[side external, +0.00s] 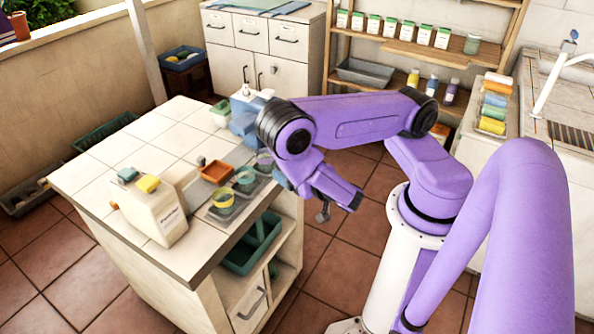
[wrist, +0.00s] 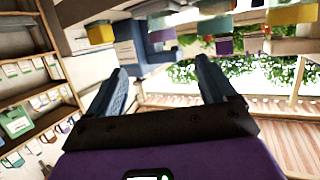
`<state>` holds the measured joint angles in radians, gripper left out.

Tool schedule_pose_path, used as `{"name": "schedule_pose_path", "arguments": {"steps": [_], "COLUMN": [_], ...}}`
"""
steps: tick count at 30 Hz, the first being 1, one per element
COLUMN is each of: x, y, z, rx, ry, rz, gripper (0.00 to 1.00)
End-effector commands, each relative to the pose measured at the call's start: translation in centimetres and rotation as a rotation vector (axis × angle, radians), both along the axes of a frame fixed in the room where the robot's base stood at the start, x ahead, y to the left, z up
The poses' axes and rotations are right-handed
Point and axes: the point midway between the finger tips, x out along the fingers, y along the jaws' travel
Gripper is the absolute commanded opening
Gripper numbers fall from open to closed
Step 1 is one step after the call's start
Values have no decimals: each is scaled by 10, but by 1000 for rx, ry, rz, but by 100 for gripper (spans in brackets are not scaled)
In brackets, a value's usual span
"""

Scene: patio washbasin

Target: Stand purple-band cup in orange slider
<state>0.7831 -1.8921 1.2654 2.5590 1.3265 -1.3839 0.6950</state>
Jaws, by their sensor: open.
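An orange tray-like piece (side external: 216,172), likely the orange slider, sits on the tiled cart top.
Bare tiles (side external: 125,160) lie at the left. Shelves with small packets (side external: 410,52) and a sink counter (side external: 568,125) are farther back.

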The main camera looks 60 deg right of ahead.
Motion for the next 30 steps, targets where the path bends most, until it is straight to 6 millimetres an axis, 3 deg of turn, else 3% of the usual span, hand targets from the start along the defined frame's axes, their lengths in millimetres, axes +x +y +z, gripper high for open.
{"name": "schedule_pose_path", "arguments": {"steps": [11, 14, 20, 24, 30], "x": [-8, -12, -35, -62, -105], "y": [12, 34, 105, 151, 191], "z": [-5, -16, -26, -11, 33], "rx": [47, 128, 295, 346, 305], "ry": [59, 179, 523, 746, 1000], "rz": [-3, 7, 145, 319, 631], "gripper": [84, 84, 84, 84, 84]}}
